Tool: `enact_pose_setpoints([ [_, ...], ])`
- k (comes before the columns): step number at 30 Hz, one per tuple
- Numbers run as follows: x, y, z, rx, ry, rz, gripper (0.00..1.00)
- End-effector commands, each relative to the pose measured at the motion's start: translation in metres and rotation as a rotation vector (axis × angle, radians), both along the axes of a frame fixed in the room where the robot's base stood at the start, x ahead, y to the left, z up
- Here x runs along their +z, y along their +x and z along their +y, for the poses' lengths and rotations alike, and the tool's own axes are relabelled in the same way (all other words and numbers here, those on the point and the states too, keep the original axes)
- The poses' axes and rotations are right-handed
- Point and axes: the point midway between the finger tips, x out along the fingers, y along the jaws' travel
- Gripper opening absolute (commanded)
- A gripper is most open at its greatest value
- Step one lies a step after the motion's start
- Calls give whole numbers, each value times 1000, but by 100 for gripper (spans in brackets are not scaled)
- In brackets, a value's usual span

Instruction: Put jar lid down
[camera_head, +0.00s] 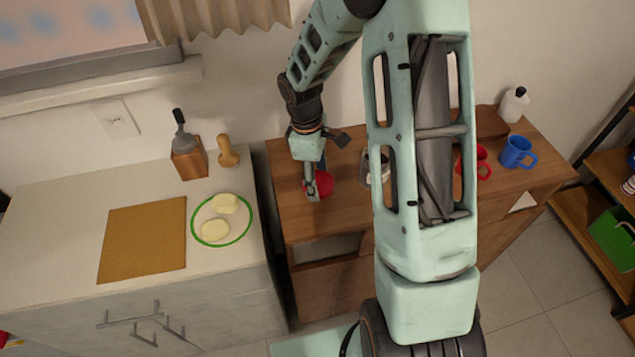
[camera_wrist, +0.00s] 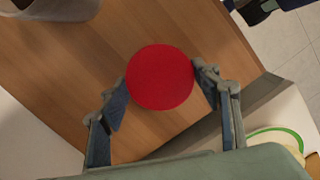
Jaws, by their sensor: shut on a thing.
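The jar lid (camera_wrist: 160,77) is a flat red disc. In the wrist view it sits between the two fingers of my gripper (camera_wrist: 161,82), with a finger against each side. In the head view the red lid (camera_head: 323,184) shows at the end of my gripper (camera_head: 314,186), over the left part of the brown wooden cabinet top (camera_head: 345,218). I cannot tell whether the lid touches the wood or is slightly above it. No jar is clearly visible; my arm hides part of the cabinet top.
Red (camera_head: 482,162) and blue (camera_head: 517,152) mugs and a white bottle (camera_head: 513,104) stand at the right of the cabinet. A grey-white mug (camera_head: 384,168) is partly behind my arm. The white counter at left holds a cutting board (camera_head: 143,240) and green-rimmed plate (camera_head: 222,243). Wood before the lid is clear.

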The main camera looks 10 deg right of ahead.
Motion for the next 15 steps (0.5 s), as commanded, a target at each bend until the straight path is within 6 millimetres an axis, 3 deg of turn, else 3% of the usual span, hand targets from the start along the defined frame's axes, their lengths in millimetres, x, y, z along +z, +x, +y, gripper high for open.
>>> enact_pose_setpoints([
  [3,-17,-1,0,3,0,3,36],
  [15,-24,-1,0,2,1,1,36],
])
